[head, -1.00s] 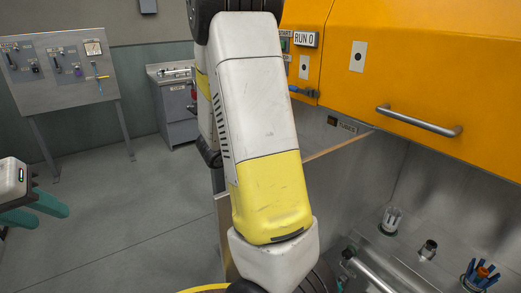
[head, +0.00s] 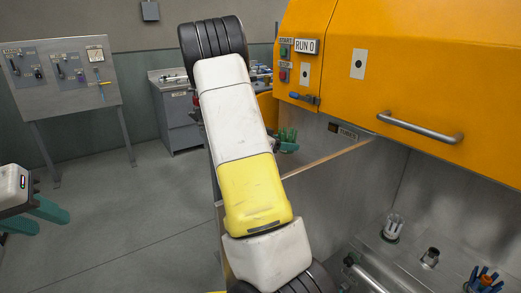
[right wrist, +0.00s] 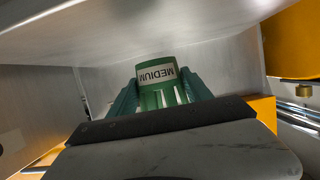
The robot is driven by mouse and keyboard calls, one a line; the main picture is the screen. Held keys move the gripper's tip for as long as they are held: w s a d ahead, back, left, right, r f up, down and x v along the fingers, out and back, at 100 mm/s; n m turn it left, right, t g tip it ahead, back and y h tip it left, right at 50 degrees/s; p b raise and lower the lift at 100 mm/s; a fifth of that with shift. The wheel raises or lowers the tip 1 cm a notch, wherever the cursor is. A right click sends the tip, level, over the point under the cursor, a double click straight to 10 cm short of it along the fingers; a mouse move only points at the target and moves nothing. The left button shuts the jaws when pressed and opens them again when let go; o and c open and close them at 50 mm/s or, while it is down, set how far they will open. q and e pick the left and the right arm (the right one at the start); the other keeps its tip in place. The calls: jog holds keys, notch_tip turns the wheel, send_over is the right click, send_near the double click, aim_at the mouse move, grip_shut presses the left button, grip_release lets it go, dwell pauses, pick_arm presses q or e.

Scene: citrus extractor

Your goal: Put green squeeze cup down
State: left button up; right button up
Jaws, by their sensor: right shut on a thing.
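The green squeeze cup (right wrist: 158,74) shows in the right wrist view, with a white label reading MEDIUM upside down in the picture and slots below it. My right gripper (right wrist: 160,98) is shut on it, one teal finger at each side. In the head view a green pronged thing (head: 288,134) with teal beneath shows just right of my right arm; it looks like the held cup, but most of the gripper is hidden. My left gripper (head: 36,214) is at the far left, fingers apart and empty.
The orange machine hood (head: 405,75) with a handle overhangs a steel bay. On the bay's deck are a cup with pale prongs (head: 393,226), a metal fitting (head: 430,257) and a cup with blue prongs (head: 485,277). The floor at left is clear.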

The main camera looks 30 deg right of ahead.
aim_at(284, 159)
jog(key=shift+w+d, duration=0.35)
jog(key=shift+w, duration=0.2)
jog(key=shift+f, duration=1.8)
jog(key=shift+f, duration=0.2)
jog(key=o, duration=1.7)
jog(key=shift+a, duration=0.1)
jog(key=shift+o, duration=0.2)
jog(key=shift+r, duration=0.15)
